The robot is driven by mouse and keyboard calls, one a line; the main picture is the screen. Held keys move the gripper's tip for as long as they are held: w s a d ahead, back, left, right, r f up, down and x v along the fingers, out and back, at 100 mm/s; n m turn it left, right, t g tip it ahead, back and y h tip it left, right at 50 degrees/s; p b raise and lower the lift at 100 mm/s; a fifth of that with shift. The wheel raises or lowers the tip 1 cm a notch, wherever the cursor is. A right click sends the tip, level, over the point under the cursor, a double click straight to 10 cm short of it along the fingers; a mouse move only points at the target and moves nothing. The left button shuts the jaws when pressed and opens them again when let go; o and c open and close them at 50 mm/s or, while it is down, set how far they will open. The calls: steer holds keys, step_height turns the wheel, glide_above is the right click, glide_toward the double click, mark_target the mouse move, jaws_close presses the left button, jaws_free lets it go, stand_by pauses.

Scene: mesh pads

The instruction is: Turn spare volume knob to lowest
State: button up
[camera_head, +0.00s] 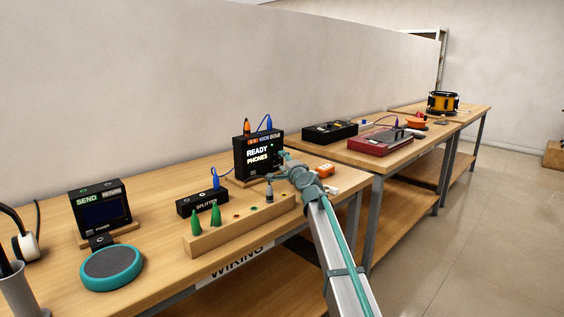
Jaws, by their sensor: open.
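My gripper (282,156) is small in the view, at the right side of an upright black box (240,156) lit with "READY" and "PHONES". It looks close to the box's front face, but I cannot tell whether it touches it. Its jaws are open, and no held object shows. I cannot make out a knob labelled as the spare volume. The gripper and wrist cover the area at the box's lower right, and small details on its face are too small to read. An orange plug and a blue plug (268,122) stand on top of the box.
A wooden rack (217,238) with green plugs runs along the front edge. A black splitter box (202,203) with a blue cable lies behind it. A "SEND" box (101,208) and a teal round pad (111,268) are at left. Red and black devices occupy the farther table.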

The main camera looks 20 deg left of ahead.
steer(key=v, duration=1)
steer(key=shift+r, duration=0.1)
